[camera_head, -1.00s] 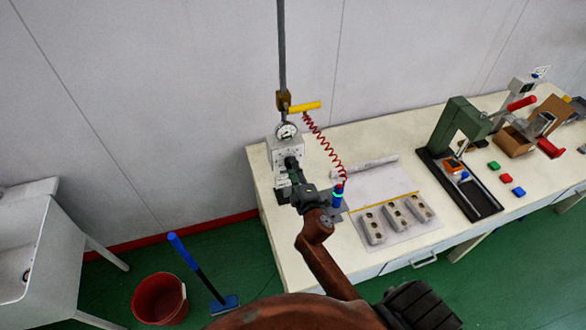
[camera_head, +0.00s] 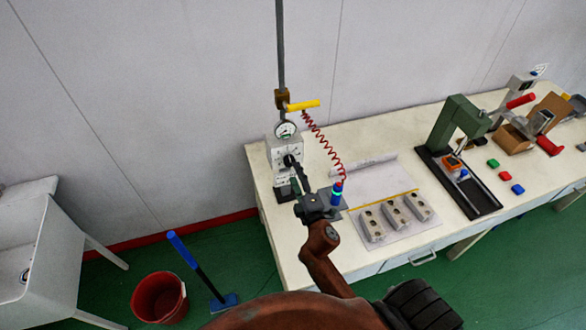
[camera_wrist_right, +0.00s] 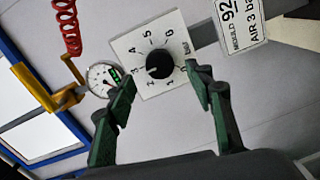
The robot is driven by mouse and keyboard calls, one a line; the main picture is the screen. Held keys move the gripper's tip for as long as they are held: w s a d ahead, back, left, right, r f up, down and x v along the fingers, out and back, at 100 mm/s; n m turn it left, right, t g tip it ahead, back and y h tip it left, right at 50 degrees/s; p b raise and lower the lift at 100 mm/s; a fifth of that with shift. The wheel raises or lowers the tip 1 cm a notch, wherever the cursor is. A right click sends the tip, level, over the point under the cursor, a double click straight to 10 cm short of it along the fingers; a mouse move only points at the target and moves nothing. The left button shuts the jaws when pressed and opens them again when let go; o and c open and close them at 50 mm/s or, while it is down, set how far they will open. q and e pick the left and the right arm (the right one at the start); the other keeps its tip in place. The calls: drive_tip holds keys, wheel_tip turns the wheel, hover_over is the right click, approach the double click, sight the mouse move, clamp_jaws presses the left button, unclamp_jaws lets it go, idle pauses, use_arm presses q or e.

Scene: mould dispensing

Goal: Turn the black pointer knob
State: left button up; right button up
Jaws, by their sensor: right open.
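The black pointer knob (camera_wrist_right: 159,65) sits in the middle of a white numbered dial plate (camera_wrist_right: 140,42) in the right wrist view. Its light pointer mark faces left, near the 3. In the head view the knob's dispenser box (camera_head: 284,150) stands at the left end of the bench, partly hidden by my right gripper (camera_head: 296,178). The right gripper's green fingers (camera_wrist_right: 165,92) are open, one on each side below the knob in the wrist view, with nothing between them. They look apart from the knob. My left gripper is not in view.
A round gauge (camera_head: 286,130) and yellow valve handle (camera_head: 303,105) are above the box. A coiled red hose (camera_head: 325,148) hangs to a blue dispenser (camera_head: 337,193). Grey moulds (camera_head: 396,213) lie right of it. A green press (camera_head: 459,125) stands farther right.

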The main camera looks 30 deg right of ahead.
drive_tip(key=v, duration=0.7)
drive_tip(key=shift+s, duration=0.15)
